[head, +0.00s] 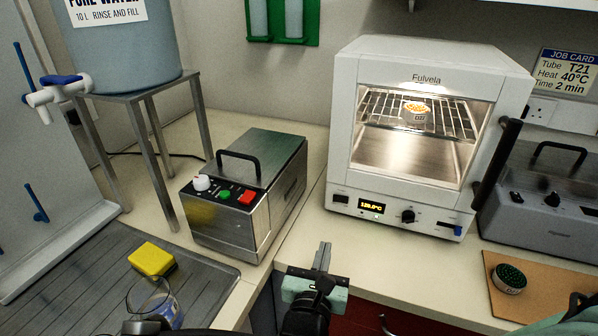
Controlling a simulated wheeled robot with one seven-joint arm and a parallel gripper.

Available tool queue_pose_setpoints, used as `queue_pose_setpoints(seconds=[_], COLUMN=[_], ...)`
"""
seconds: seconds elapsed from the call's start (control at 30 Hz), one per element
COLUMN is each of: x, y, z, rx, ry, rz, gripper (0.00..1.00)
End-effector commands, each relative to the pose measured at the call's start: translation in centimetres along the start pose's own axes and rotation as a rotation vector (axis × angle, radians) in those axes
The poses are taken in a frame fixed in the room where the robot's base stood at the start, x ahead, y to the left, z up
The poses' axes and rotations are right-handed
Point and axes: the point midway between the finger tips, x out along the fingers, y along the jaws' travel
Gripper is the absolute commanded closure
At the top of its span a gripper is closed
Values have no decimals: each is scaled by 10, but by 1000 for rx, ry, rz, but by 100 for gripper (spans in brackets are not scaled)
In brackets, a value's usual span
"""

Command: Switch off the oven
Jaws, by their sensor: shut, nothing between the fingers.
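The white oven (345,120) stands on the counter right of centre, with its windowed door closed and its inside lit. Its front panel has a small dark switch (341,198) at the left, a lit yellow display (374,207) that seems to read about 120 °C, a black knob (408,216) and a blue part at the right end. A white labelled cup (415,118) with orange contents sits on the wire rack inside. My gripper (323,252) is shut and empty, in front of the counter edge, below and left of the oven panel, apart from it.
A metal box (230,222) with red and green buttons stands left of the oven. A grey device (540,205) stands right of it, behind a brown board (540,285) holding a round container (509,278). A yellow sponge (152,259) and a glass beaker (150,302) are at lower left.

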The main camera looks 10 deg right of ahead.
Motion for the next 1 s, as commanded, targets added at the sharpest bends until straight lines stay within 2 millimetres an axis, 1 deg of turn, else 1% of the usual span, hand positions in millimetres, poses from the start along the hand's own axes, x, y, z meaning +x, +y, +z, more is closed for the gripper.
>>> queue_pose_setpoints(seconds=[0.17, 0.27, 0.5, 0.7, 0.83, 1.0], x=[15, 33, 83, 118, 132, 139], y=[-1, -2, -2, -2, -1, -1], z=[2, 3, 3, 3, 2, 0], rx=[0, -2, -1, 0, -1, 0], ry=[-2, -2, -1, 0, 0, 1], rz=[-4, -6, -5, -5, -3, -2], gripper=[100, 100, 100, 100, 100, 100])
